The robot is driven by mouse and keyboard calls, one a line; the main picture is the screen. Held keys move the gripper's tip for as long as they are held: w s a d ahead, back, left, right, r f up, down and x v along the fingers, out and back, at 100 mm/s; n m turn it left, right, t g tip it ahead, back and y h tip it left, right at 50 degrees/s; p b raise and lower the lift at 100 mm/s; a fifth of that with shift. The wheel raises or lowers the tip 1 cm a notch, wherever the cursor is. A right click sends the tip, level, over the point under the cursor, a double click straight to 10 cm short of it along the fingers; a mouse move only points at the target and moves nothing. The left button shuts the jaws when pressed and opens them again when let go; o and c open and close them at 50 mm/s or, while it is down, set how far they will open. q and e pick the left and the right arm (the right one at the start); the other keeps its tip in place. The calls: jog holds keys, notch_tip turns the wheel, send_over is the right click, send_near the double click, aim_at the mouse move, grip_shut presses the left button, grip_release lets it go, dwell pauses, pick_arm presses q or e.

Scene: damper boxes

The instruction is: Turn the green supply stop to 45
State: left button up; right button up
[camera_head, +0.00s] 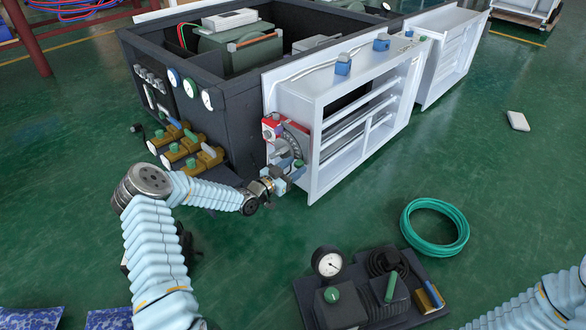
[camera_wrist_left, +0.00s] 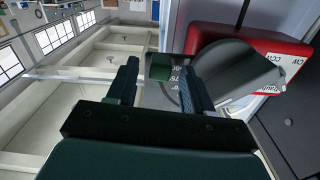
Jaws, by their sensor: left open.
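A red-topped actuator unit (camera_head: 271,126) with a grey round dial (camera_head: 296,143) is mounted on the near end of the white damper box (camera_head: 312,130). My left gripper (camera_head: 293,172) is at the lower edge of this dial. A small green block (camera_head: 299,163) shows by its fingertips. In the left wrist view, the open fingers (camera_wrist_left: 161,75) stand on either side of a dark green block (camera_wrist_left: 160,67), with printed grey dial face behind it. I cannot read the stop's angle or tell whether a finger touches it. My right gripper is out of view.
A dark plate (camera_head: 435,268) with a gauge (camera_head: 328,262) and a green lever (camera_head: 391,287) lies in front. A coiled green hose (camera_head: 434,204) lies on the floor. The floor between is clear.

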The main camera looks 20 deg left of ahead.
pick_arm(q)
grip_shut()
